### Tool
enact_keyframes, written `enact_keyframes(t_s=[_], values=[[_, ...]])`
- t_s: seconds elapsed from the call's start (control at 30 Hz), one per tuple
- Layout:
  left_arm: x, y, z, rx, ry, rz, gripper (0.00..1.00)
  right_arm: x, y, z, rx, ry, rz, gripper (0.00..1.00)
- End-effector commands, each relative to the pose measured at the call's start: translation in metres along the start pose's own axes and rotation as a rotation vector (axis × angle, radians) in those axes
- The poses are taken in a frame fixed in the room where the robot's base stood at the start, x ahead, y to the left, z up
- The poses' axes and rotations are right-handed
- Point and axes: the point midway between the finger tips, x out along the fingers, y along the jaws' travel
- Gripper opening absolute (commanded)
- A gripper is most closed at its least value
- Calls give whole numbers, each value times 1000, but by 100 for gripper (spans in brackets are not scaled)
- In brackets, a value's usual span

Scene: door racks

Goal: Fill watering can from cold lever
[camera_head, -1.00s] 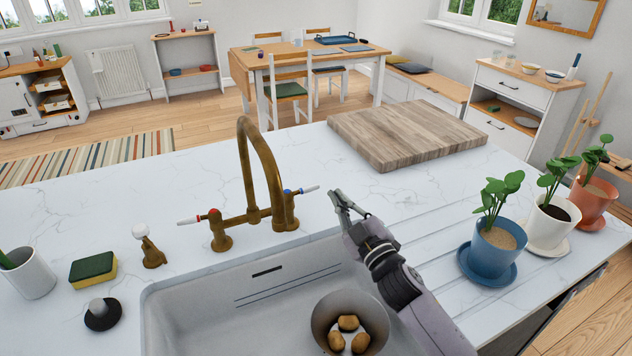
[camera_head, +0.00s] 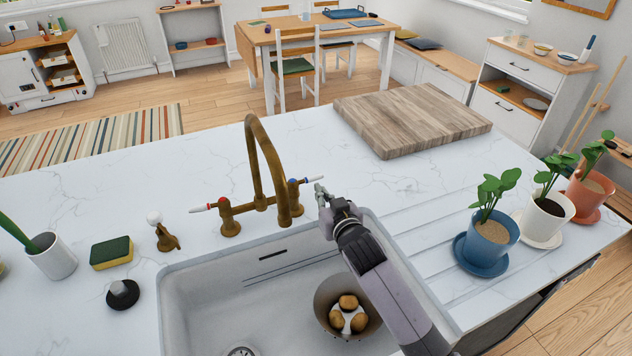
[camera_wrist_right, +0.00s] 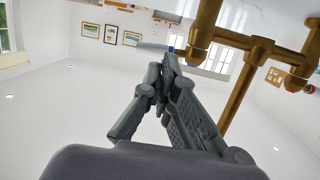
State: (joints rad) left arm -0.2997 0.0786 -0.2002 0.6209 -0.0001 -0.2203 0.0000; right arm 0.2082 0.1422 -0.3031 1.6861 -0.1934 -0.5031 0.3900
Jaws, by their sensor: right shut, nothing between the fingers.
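The brass bridge tap (camera_head: 262,165) stands behind the sink, its spout arching over the basin. Its blue-marked cold lever (camera_head: 313,179) points right, and its red-marked hot lever (camera_head: 203,208) points left. My right gripper (camera_head: 321,194) is shut and empty, close beside the cold lever's tip; I cannot tell whether they touch. In the right wrist view the shut fingertips (camera_wrist_right: 168,63) are just below the pale cold lever (camera_wrist_right: 152,46), with brass tap pipes (camera_wrist_right: 235,85) at upper right. No water stream shows at the spout. I see no watering can. My left gripper is out of view.
A bowl of potatoes (camera_head: 326,307) is in the sink (camera_head: 215,300). A wooden board (camera_head: 410,120) is behind; potted plants (camera_head: 490,235) stand right. The counter behind the tap is clear.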

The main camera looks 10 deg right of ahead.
Motion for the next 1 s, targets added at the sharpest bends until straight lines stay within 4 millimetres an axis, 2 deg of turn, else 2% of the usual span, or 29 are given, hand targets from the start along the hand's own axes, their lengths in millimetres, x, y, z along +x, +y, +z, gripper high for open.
enact_keyframes(t_s=[0.1, 0.3, 0.5, 0.83, 1.0], values=[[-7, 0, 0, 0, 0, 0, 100, 20, 0, -2, -1, -1, 0, 0], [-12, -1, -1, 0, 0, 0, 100, 41, 0, -1, -1, 0, 0, 0], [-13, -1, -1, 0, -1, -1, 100, 49, 0, 0, -1, 0, -1, 0], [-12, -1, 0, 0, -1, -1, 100, 50, 0, 0, -1, 1, 0, 0], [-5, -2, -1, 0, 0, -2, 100, 62, 2, 0, 0, 1, 0, 0]])
